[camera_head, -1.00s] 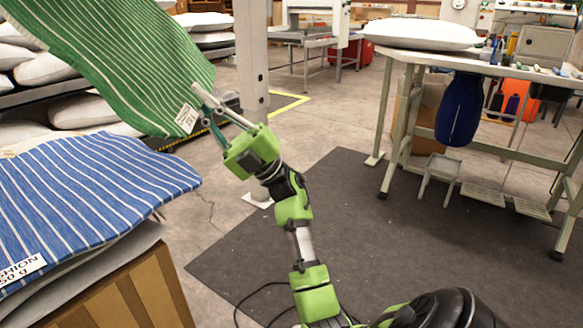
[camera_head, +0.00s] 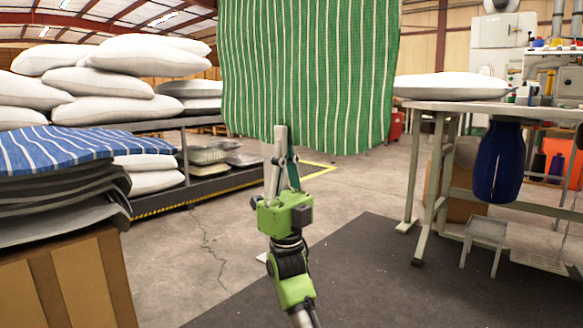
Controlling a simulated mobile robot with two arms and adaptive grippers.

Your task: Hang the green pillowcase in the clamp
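The green pillowcase (camera_head: 330,75) with white stripes hangs nearly flat and upright in the upper middle of the head view. Its top runs out of the picture, so what holds it up is hidden. My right gripper (camera_head: 281,140) points up in front of its lower edge, left of the middle. The fingers are seen nearly edge-on and overlap the cloth. I cannot tell whether they touch or grip it. My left gripper is not in view. The clamp cannot be made out.
A work table (camera_head: 470,106) with a white pillow stands at the right. The floor between is open.

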